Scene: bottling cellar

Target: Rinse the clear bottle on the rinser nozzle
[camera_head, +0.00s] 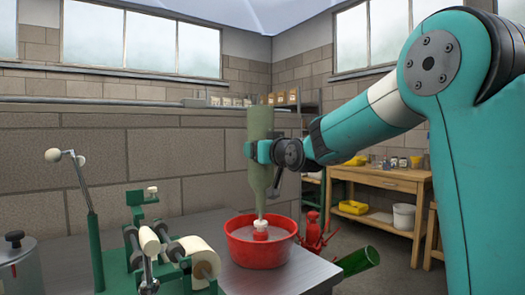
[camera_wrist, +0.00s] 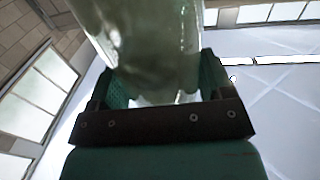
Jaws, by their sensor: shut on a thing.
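The clear bottle (camera_head: 260,118), pale and slightly greenish, is upside down and roughly upright, with its neck pointing down. My gripper (camera_head: 262,151) is shut around its body from the right. In the wrist view the bottle (camera_wrist: 150,35) passes between the two fingers of my gripper (camera_wrist: 162,82). The rinser is a red bowl (camera_head: 256,252) on the metal table, with a white-topped nozzle (camera_head: 260,226) at its middle. The bottle's mouth is right at the nozzle's top. I cannot tell whether the nozzle tip is inside the neck.
A green device with pale rollers and a lever (camera_head: 150,243) stands left of the bowl. A metal pot (camera_head: 15,265) is at the far left. Right of the bowl are a red device (camera_head: 313,236) and a tilted green bottle (camera_head: 357,261). A wooden table (camera_head: 378,180) stands behind.

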